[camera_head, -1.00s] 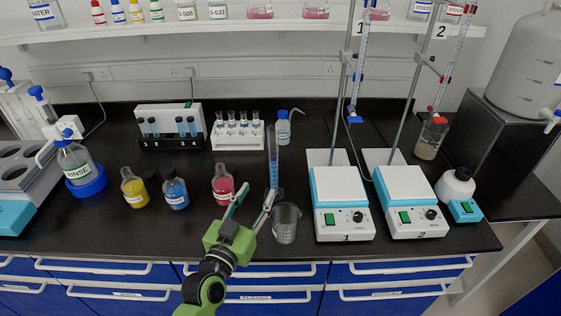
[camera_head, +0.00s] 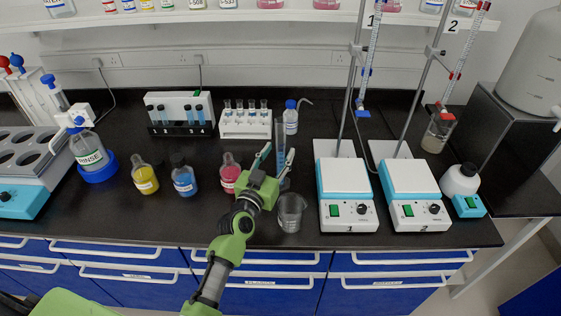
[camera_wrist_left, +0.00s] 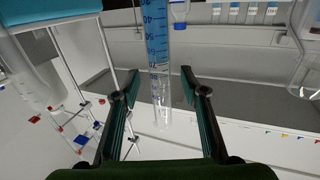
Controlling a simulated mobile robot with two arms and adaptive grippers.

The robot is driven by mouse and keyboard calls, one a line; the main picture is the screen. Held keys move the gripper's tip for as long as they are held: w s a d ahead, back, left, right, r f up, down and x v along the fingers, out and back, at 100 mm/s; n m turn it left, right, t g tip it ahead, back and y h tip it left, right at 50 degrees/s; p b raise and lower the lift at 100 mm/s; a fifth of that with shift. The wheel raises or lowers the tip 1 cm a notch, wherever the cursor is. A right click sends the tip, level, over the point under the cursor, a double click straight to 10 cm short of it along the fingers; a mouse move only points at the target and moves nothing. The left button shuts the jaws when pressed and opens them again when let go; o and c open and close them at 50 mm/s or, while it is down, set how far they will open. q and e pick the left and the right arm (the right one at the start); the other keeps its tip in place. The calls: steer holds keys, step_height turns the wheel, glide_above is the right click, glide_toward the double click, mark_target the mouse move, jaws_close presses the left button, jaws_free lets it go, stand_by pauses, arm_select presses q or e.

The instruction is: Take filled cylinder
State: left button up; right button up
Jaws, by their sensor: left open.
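The filled graduated cylinder (camera_head: 280,139) stands upright on the black bench, tall and clear with blue liquid. My left gripper (camera_head: 278,157) is open at the cylinder, its fingers appearing on either side of it in the head view. In the left wrist view, which looks upside down, the cylinder (camera_wrist_left: 157,60) shows blue liquid and a scale, with its clear end between the open fingers of my left gripper (camera_wrist_left: 155,90). Neither finger visibly touches it. The cylinder's base is partly hidden behind the gripper. My right gripper is not in view.
A glass beaker (camera_head: 291,212) stands close in front of the cylinder. A pink bottle (camera_head: 230,174) is just left of the gripper. A test tube rack (camera_head: 246,130) and a wash bottle (camera_head: 290,118) stand behind. Hot plate 1 (camera_head: 345,185) is to the right.

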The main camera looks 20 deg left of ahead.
arm_select(q)
steer(key=shift+w, duration=1.35)
steer(key=shift+s, duration=0.1)
steer(key=shift+c, duration=0.8)
jaws_close()
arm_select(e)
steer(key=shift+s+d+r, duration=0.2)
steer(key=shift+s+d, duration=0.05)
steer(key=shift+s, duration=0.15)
